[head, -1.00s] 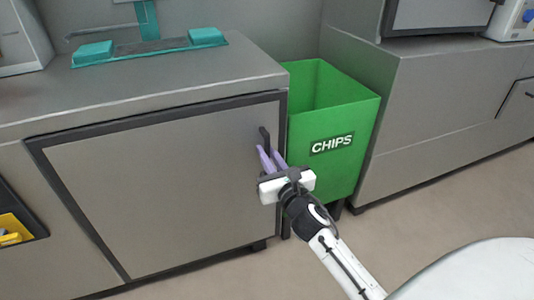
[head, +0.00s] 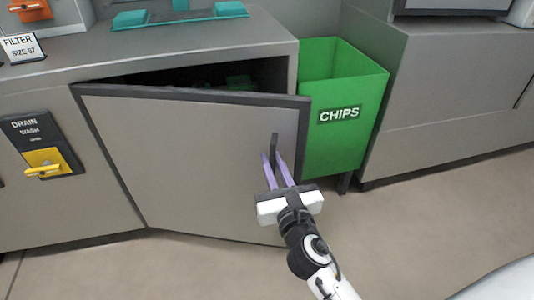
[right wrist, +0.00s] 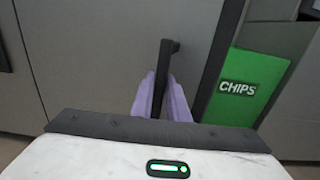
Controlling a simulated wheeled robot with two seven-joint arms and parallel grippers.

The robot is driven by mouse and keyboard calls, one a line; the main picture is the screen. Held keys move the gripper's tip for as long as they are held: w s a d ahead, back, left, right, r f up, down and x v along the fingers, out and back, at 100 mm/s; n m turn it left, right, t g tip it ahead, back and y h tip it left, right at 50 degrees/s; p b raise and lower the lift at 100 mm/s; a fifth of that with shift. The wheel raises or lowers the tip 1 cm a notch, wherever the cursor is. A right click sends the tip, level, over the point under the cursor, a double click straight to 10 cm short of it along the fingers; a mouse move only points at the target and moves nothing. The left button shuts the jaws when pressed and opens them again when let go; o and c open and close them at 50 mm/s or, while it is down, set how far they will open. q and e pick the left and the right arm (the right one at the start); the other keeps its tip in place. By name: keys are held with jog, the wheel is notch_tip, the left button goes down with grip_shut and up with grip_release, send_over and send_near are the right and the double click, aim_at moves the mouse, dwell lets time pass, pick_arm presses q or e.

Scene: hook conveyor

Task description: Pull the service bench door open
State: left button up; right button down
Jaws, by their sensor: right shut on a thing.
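The grey service bench door (head: 190,150) with a dark frame stands partly open in the head view, its right edge swung out from the bench (head: 190,50). A dark gap shows above it, with dim green items inside. The black upright handle (head: 274,148) is near the door's right edge. My right gripper (head: 277,160) has its purple fingers shut on the handle. In the right wrist view the handle (right wrist: 162,75) stands between the two fingers (right wrist: 162,98). My left gripper is not in view.
A green CHIPS bin (head: 345,100) stands just right of the bench, close behind the door's free edge. A drain wash panel with a yellow lever (head: 42,170) is left of the door. The floor (head: 430,220) in front is clear.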

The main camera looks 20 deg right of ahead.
aim_at(266, 117)
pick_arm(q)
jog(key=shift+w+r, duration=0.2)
pick_arm(e)
jog(key=shift+a, duration=0.2)
jog(key=c, duration=1.8)
grip_release()
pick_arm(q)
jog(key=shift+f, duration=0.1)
pick_arm(e)
jog(key=shift+d, duration=0.1)
